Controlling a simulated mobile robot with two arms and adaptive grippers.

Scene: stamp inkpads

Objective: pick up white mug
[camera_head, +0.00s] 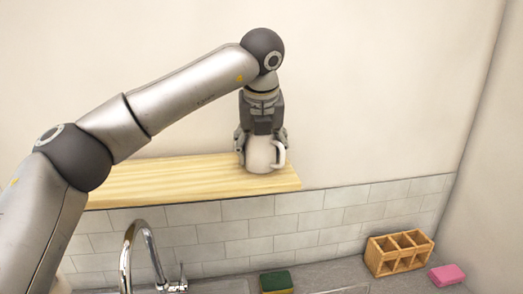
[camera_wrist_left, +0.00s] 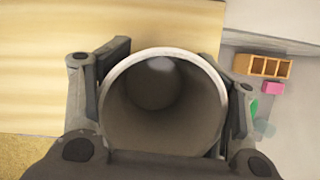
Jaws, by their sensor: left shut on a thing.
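The white mug (camera_head: 259,157) is upright at the right end of a wooden shelf (camera_head: 150,182), its handle to the right. In the head view I cannot tell whether its base touches the shelf. My left gripper (camera_head: 262,140) comes down on it from above and is shut on its body, one finger on each side. In the left wrist view the mug (camera_wrist_left: 163,103) shows from above, its round opening empty, between the two fingers of my left gripper (camera_wrist_left: 165,100). My right gripper does not show.
Below the shelf are a tiled wall (camera_head: 250,228), a curved metal faucet (camera_head: 146,232) and a sink. On the counter are a green and yellow sponge (camera_head: 276,282), a wooden compartment box (camera_head: 398,253) and a pink block (camera_head: 446,275). The wall above the shelf is bare.

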